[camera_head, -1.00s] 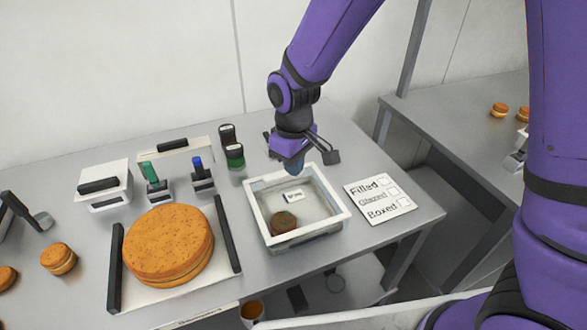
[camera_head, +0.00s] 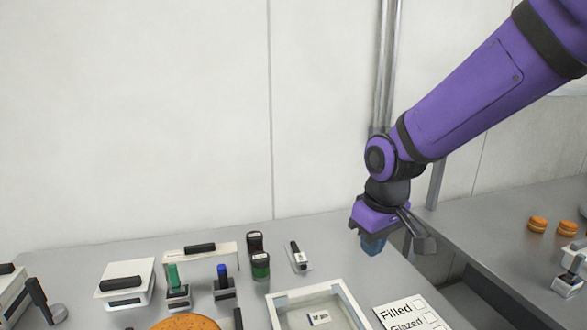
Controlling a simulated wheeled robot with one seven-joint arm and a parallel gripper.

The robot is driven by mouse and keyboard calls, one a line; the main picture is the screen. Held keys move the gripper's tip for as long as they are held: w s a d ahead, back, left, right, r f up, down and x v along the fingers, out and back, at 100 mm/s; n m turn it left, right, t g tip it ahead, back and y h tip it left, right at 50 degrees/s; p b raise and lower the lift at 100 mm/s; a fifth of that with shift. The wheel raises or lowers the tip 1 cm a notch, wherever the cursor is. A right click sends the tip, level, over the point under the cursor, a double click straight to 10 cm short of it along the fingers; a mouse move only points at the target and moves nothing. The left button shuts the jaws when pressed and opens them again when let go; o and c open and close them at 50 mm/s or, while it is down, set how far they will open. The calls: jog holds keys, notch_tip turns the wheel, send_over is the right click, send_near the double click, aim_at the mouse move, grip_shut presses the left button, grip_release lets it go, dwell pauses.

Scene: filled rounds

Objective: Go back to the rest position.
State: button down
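My gripper (camera_head: 374,245) hangs from my purple arm at the right of the head view, pointing down. It is in the air over or near the right edge of the grey table (camera_head: 215,239), up and to the right of the white-rimmed tray (camera_head: 340,285).
A checklist card (camera_head: 396,305) lies right of the tray. Sandwich rounds (camera_head: 538,225) sit on the right table.

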jog(key=s+d+r+m+t, duration=0.3)
jog(key=s+d+r+m, duration=0.3)
jog(key=s+d+r, duration=0.7)
jog(key=s+d, duration=0.2)
jog(key=s, duration=0.2)
jog(key=shift+d+t+h, duration=0.3)
jog(key=shift+d+t, duration=0.05)
jog(key=shift+t, duration=0.05)
